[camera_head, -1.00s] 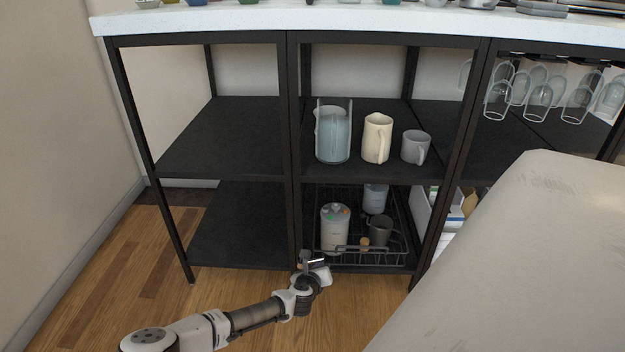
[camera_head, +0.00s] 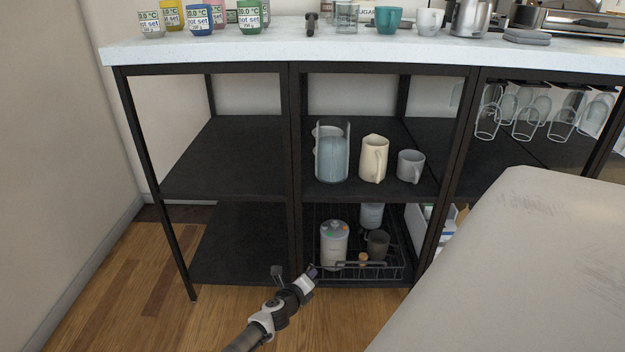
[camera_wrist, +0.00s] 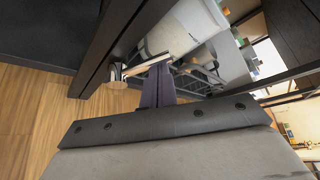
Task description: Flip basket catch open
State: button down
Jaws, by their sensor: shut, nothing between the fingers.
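The black wire basket (camera_head: 362,271) sits on the bottom shelf of the middle bay, holding a pale canister (camera_head: 334,243), a dark mug (camera_head: 377,243) and other items. My gripper (camera_head: 314,272) is at the basket's front left corner, beside the dark upright post. In the wrist view its dark purple fingers (camera_wrist: 158,82) are shut and empty. A shiny metal bar with a round end (camera_wrist: 118,75), seemingly the catch, lies by the post there, and the fingertips overlap it in the picture. I cannot tell whether they touch. The catch is not distinct in the head view.
Dark posts (camera_head: 295,180) frame the bays. A glass jug (camera_head: 332,155), a cream pitcher (camera_head: 373,158) and a grey mug (camera_head: 410,166) stand on the shelf above. The left bay's shelves are bare. Wooden floor is open at left.

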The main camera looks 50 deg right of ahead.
jog(key=shift+w+a+r+n+h, duration=0.2)
jog(key=shift+w+a, duration=0.1)
jog(key=shift+w, duration=0.1)
jog(key=shift+w+a+r+n+h, duration=0.1)
jog(key=shift+w+a+r+n, duration=0.1)
jog(key=shift+w+a, duration=0.15)
dwell(0.3)
jog(key=p+v, duration=0.5)
jog(key=v, duration=0.8)
jog(key=shift+a+p, duration=0.35)
jog(key=shift+p, duration=0.05)
